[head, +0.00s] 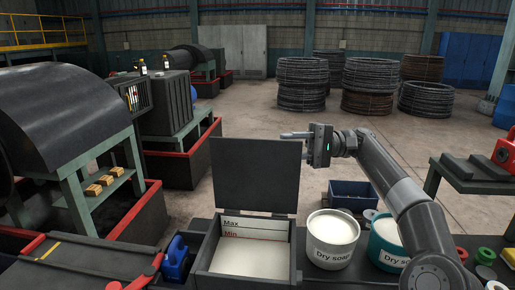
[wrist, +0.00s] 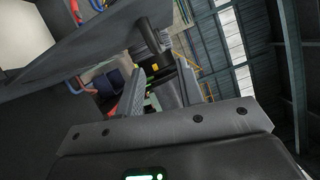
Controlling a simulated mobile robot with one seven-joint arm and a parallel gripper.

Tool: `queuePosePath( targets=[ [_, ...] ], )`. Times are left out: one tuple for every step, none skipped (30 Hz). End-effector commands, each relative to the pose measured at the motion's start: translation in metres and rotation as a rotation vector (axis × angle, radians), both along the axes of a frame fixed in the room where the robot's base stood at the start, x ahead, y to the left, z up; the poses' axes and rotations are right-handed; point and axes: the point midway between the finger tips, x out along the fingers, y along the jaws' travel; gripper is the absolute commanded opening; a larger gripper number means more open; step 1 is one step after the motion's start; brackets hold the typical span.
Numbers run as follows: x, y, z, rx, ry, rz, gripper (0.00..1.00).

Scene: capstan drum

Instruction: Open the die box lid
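The die box (head: 245,278) stands on the bench with a pale powder inside and Max and Min marks on its inner back wall. Its dark grey lid (head: 256,178) stands raised, nearly upright, at the back of the box. My gripper (head: 290,135) is at the lid's top right edge, fingers pointing left. In the wrist view the gripper's two fingers (wrist: 160,88) are apart, with no held object visible between them. A grey plate that looks like the lid (wrist: 100,42) fills the upper left there. I cannot tell whether a finger touches it.
A white Dry soap tub (head: 331,255) and a teal Dry soap tub (head: 386,258) stand right of the box, the teal one partly behind my arm. A blue crate (head: 352,194) is behind the tubs.

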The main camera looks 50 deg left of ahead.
Motion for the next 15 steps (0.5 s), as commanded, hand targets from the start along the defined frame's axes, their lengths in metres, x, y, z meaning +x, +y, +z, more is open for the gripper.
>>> queuePosePath(
  targets=[
    [-0.006, 0.001, 0.001, -0.003, -0.002, 0.002, 0.34],
    [-0.012, 0.004, 0.001, -0.003, -0.002, 0.004, 0.34],
    [-0.019, 0.007, 0.002, -0.002, -0.002, 0.003, 0.34],
    [-0.024, 0.009, 0.002, -0.002, -0.002, 0.004, 0.34],
    [-0.028, 0.011, 0.002, -0.002, -0.003, 0.003, 0.34],
    [-0.035, 0.013, 0.002, -0.003, -0.003, 0.003, 0.34],
    [-0.041, 0.016, 0.003, -0.002, -0.003, 0.004, 0.34],
    [-0.046, 0.018, 0.003, -0.001, -0.003, 0.003, 0.34],
    [-0.052, 0.021, 0.004, -0.003, -0.004, 0.003, 0.34],
    [-0.056, 0.022, 0.004, -0.003, -0.004, 0.002, 0.34],
    [-0.060, 0.024, 0.004, -0.002, -0.003, 0.002, 0.34],
    [-0.065, 0.027, 0.004, -0.001, -0.003, 0.001, 0.34],
    [-0.068, 0.028, 0.005, 0.000, -0.003, 0.001, 0.34],
    [-0.071, 0.029, 0.005, 0.000, -0.003, 0.001, 0.34],
    [-0.074, 0.030, 0.005, 0.000, -0.003, 0.001, 0.34]
  ],
)
